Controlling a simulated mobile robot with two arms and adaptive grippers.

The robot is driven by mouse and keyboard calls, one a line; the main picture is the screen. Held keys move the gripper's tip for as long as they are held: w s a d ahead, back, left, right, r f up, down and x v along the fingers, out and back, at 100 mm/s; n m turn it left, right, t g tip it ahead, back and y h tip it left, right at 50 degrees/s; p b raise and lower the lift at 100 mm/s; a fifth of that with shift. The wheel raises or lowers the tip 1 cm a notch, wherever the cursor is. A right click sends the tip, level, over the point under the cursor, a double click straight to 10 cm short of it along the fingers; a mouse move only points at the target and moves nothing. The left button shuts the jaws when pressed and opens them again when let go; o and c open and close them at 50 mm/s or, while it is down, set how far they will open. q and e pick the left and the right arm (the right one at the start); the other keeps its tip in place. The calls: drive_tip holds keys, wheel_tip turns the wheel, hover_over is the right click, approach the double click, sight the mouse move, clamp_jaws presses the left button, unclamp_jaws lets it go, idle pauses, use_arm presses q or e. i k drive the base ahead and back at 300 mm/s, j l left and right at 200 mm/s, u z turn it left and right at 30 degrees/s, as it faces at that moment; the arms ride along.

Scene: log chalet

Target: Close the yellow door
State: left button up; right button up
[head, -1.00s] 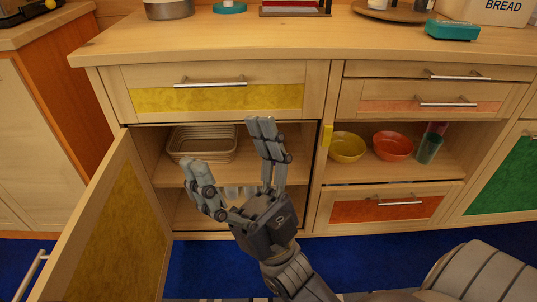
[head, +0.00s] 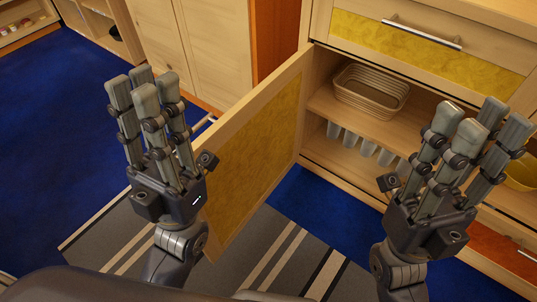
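The yellow door (head: 255,142) is a wooden cabinet door with a yellow inner panel. It stands wide open, swung out from its hinge at the cabinet's left side, in the middle of the head view. A bit of its handle (head: 205,121) shows at its outer side. The open cabinet (head: 325,105) holds a wicker basket (head: 371,90) on its shelf and several cups (head: 367,148) below. My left gripper (head: 150,100) is open and empty, left of the door's outer edge. My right gripper (head: 475,135) is open and empty, in front of the cabinet's right part.
A yellow-fronted drawer (head: 420,50) is shut above the opening. A yellow bowl (head: 522,173) sits on the open shelf at right. A striped rug (head: 255,250) lies on the blue carpet (head: 60,120). Other pale cabinets (head: 215,45) stand behind the door; the left floor is clear.

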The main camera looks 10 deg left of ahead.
sight(257, 142)
drive_tip(key=j+z, duration=0.3)
drive_tip(key=j, duration=0.25)
drive_tip(key=j+z, duration=0.3)
drive_tip(key=j, duration=0.3)
drive_tip(key=k+j+z, duration=0.1)
drive_tip(key=j+z, duration=0.2)
drive_tip(key=j, duration=0.25)
drive_tip(key=k+j+z, duration=0.15)
drive_tip(key=j+z, duration=0.15)
drive_tip(key=j, duration=0.2)
drive_tip(key=j+z, duration=0.3)
drive_tip(key=j, duration=0.3)
drive_tip(key=k+l, duration=0.1)
drive_tip(key=k, duration=0.15)
drive_tip(key=z, duration=0.05)
